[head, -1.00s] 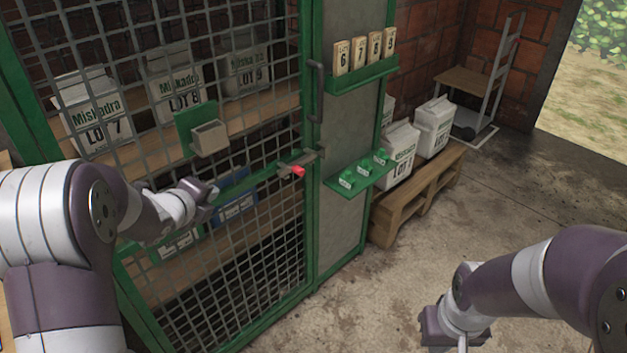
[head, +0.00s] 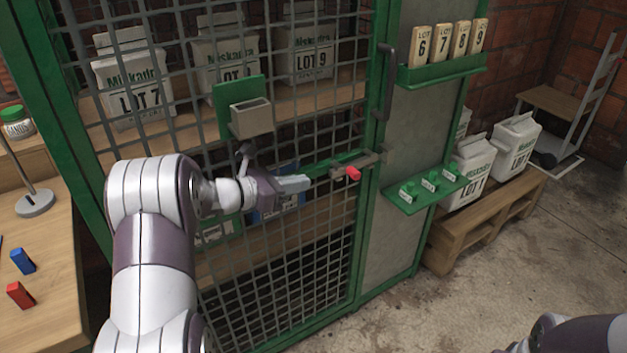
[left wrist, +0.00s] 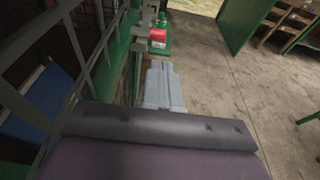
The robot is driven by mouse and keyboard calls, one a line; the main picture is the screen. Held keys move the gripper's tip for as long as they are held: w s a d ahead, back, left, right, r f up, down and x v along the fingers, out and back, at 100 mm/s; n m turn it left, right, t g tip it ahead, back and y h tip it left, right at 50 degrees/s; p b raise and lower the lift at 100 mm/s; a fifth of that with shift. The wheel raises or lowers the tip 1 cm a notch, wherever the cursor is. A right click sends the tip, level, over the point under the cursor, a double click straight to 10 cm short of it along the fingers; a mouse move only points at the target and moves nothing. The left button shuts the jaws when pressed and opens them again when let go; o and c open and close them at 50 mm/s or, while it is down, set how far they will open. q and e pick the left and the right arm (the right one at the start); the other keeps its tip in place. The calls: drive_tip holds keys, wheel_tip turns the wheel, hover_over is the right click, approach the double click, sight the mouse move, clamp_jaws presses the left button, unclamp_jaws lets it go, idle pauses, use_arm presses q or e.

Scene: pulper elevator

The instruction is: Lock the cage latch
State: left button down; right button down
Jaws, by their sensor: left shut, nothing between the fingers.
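The cage latch (head: 358,163) is a grey bar with a red knob (head: 352,174) on the mesh cage door's (head: 300,110) right edge, beside the grey post panel. The red knob also shows in the left wrist view (left wrist: 158,35), ahead of the fingers. My left gripper (head: 308,183) is shut and empty, in front of the mesh, pointing right toward the knob with a short gap between. In the left wrist view its fingers (left wrist: 165,88) are together. My right arm shows only partly at the bottom right; its gripper fingers are not visible.
A vertical door handle (head: 387,80) stands above the latch. A green shelf (head: 425,200) with small green items sticks out right of it. A grey box on a green plate (head: 250,118) hangs on the mesh above my left gripper.

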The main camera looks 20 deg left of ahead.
sight(353, 172)
use_arm(q)
drive_tip(key=b+x, duration=0.1)
drive_tip(key=x, duration=1.1)
drive_tip(key=shift+d, duration=0.15)
drive_tip(key=shift+w+f, duration=0.1)
drive_tip(key=b+x, duration=0.2)
drive_tip(key=x, duration=0.2)
drive_tip(key=shift+w+d+r+b, duration=0.1)
drive_tip(key=shift+d+r+b, duration=0.05)
drive_tip(key=shift+r+b, duration=0.2)
drive_tip(key=shift+w+d, duration=0.2)
drive_tip(key=shift+w, duration=0.15)
drive_tip(key=shift+r, duration=0.35)
